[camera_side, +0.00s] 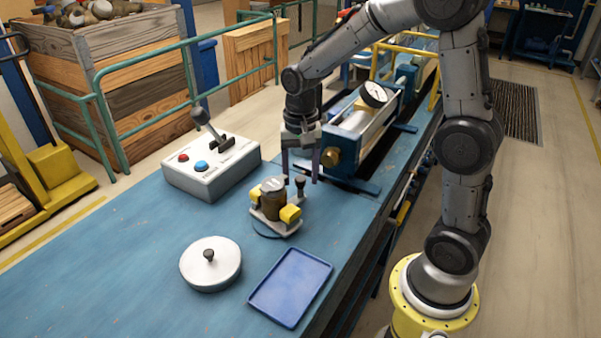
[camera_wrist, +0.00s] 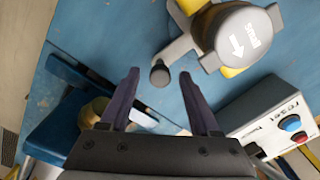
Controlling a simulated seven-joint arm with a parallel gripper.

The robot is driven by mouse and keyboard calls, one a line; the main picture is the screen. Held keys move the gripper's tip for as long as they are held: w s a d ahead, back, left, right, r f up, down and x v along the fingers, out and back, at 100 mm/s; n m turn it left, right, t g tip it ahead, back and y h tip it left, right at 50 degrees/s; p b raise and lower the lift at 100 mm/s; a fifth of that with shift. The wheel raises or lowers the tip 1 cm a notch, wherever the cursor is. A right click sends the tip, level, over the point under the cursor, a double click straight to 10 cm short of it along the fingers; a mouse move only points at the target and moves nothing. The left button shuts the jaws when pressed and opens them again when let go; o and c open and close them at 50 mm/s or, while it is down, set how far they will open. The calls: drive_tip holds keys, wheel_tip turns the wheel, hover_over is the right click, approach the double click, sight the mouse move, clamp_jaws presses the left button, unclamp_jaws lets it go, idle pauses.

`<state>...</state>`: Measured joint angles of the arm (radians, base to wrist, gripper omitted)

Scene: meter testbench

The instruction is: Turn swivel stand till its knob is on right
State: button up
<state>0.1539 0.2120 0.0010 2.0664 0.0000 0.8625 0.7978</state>
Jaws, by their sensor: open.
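The swivel stand (camera_side: 268,222) is on the blue bench, carrying a brown and yellow meter (camera_side: 272,197) with a grey cap. Its black knob (camera_side: 300,183) sits at the end of a short arm, on the back right of the stand in the side view. In the wrist view the knob (camera_wrist: 160,75) is left of the meter cap (camera_wrist: 241,37), which bears a white arrow. My gripper (camera_side: 300,177) is open and points down, with one finger on each side of the knob. A gap shows between the knob and each finger (camera_wrist: 159,76).
A white control box (camera_side: 211,166) with a lever and red and blue buttons stands left of the stand. A round white lid (camera_side: 210,264) and an empty blue tray (camera_side: 290,287) are in front. A blue fixture with a gauge (camera_side: 374,94) stands close behind my gripper.

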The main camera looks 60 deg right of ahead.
clamp_jaws()
idle(1.4)
